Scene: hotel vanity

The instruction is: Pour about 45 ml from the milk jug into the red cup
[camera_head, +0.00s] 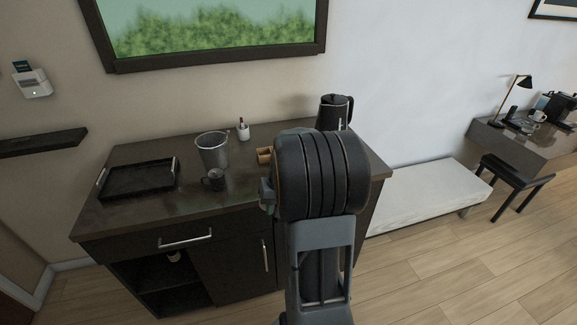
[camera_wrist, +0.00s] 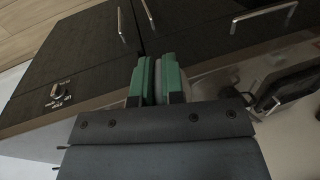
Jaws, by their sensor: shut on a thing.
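My gripper (camera_wrist: 160,75) has green fingers in the wrist view, closed on a thin pale grey piece (camera_wrist: 159,82). It looks like part of the milk jug, but the fingers hide most of it and its tilt and contents cannot be seen. In the head view my own arm covers most of the gripper and whatever it holds. I cannot make out a red cup in either view. A dark mug (camera_head: 214,180) stands on the counter left of my arm, in front of a metal bucket (camera_head: 212,150).
The dark counter (camera_head: 110,215) bears a black tray (camera_head: 135,180) at left, a small white pot (camera_head: 243,131) with a red-tipped item, a tan wooden object (camera_head: 264,155) and a black kettle (camera_head: 333,111). A white bench (camera_head: 425,190) stands at right. Bare floor lies in front.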

